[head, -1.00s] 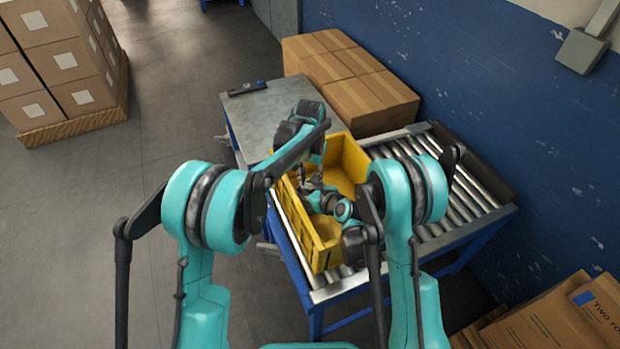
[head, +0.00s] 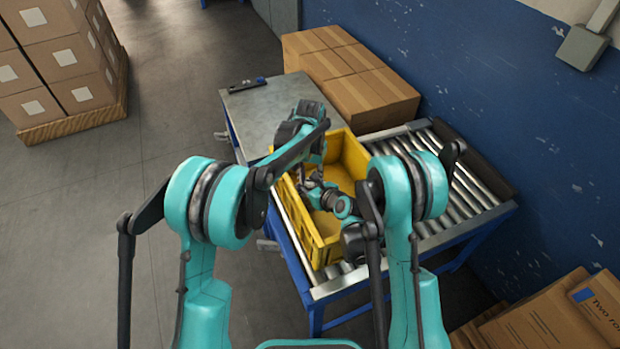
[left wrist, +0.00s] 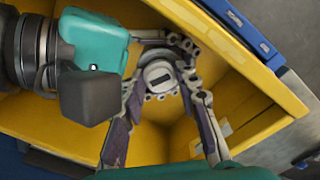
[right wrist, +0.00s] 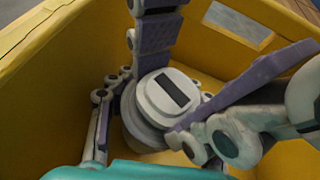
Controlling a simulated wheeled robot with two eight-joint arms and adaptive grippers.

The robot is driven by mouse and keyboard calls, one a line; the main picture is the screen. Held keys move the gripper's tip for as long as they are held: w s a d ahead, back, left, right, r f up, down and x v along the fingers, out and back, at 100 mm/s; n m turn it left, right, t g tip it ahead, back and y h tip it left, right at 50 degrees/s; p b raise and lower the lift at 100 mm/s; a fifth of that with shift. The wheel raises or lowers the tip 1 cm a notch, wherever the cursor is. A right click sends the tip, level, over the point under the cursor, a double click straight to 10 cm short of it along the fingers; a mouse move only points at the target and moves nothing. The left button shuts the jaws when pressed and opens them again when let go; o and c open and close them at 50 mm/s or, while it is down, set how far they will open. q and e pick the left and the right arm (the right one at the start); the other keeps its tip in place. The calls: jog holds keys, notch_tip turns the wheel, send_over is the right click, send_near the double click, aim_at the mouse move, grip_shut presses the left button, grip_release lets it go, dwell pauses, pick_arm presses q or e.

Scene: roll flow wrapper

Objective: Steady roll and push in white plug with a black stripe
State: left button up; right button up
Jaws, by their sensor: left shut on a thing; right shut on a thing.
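The white plug with a black stripe sits at the end of a pale roll, in the left wrist view (left wrist: 158,76) and larger in the right wrist view (right wrist: 170,92). The roll (right wrist: 143,128) shows only partly beneath it, hidden by fingers. My left gripper (left wrist: 160,88) has its purple-padded fingers closed on either side of the roll. My right gripper (right wrist: 165,95) comes from the opposite side and is shut at the plug; its exact contact is partly hidden. In the head view both hands meet inside the yellow crate, where plug and roll are too small to tell.
The yellow crate (head: 318,262) stands on a roller conveyor (head: 468,190), its walls close around both grippers. A grey metal table (head: 262,112) with a dark item (head: 248,85) adjoins it. Cardboard boxes (head: 372,97) stand behind, by the blue wall.

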pick_arm(q)
jog(key=o, duration=0.8)
jog(key=shift+o, duration=0.2)
jog(key=shift+r, duration=4)
pick_arm(e)
jog(key=o, duration=1.7)
jog(key=shift+f, duration=0.1)
